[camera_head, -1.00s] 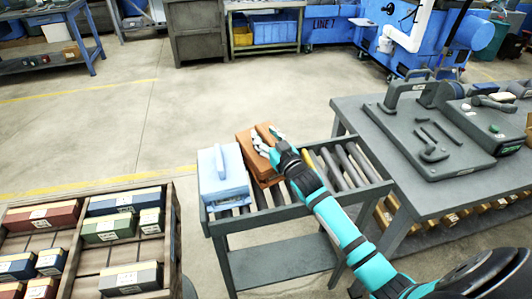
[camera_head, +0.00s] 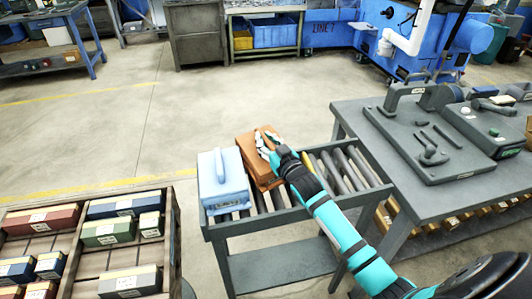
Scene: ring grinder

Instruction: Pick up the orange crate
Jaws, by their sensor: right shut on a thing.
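The orange crate (camera_head: 249,154) stands on the roller cart (camera_head: 290,218), right beside a light blue crate (camera_head: 222,180) of similar shape with a handle on top. My right gripper (camera_head: 265,143) is at the top of the orange crate, shut on it around the handle area. The fingers and wrist hide part of the crate's right side. My right arm reaches in from the lower right across the rollers. My left gripper is out of view.
A grey workbench (camera_head: 350,108) with tool boards stands to the right of the cart. A wooden rack (camera_head: 85,250) of colored boxes is at the lower left. Bare rollers (camera_head: 345,168) lie right of the gripper. Open floor lies behind the cart.

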